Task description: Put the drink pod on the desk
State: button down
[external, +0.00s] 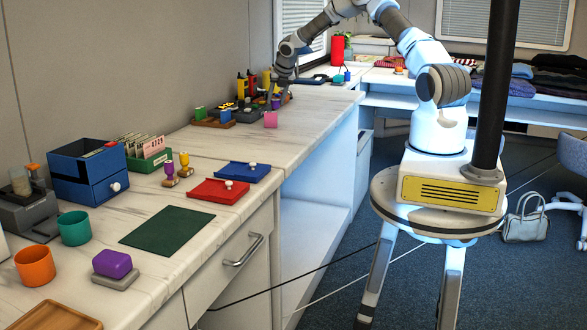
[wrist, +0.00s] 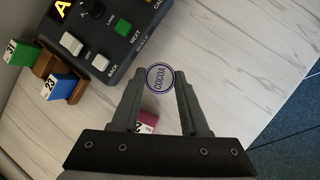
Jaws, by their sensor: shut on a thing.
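The drink pod (wrist: 159,78) is a small round piece with a white top, a purple ring and the word COCOA. In the wrist view it sits between the fingertips of my gripper (wrist: 160,84), which is shut on it. In the external view my gripper (external: 278,97) points down over the far part of the long pale, marble-like desk top (external: 315,108). The pod is too small there to make out clearly. The wrist view shows bare desk surface (wrist: 225,60) beyond the pod; I cannot tell the height between them.
A dark control box (wrist: 100,40) with buttons and numbered blocks, green (wrist: 18,52) and blue (wrist: 60,87), lie left of my gripper. A pink block (external: 270,119) stands close by. The desk's right edge is near. Cups, trays and a blue drawer box (external: 80,172) fill the nearer counter.

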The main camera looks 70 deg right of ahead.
jog(key=shift+w+a+f, duration=0.35)
jog(key=shift+w+f, duration=0.15)
jog(key=shift+w, duration=0.25)
jog(key=shift+f+b, duration=0.6)
jog(key=shift+f, duration=1.35)
jog(key=shift+f, duration=0.1)
jog(key=shift+c, duration=2.1)
grip_release()
jog(key=p+v, duration=0.2)
jog(key=v, duration=0.9)
jog(key=shift+s+a+r, duration=0.15)
jog(key=shift+s+r, duration=0.1)
jog(key=shift+r, duration=0.25)
jog(key=shift+c, duration=1)
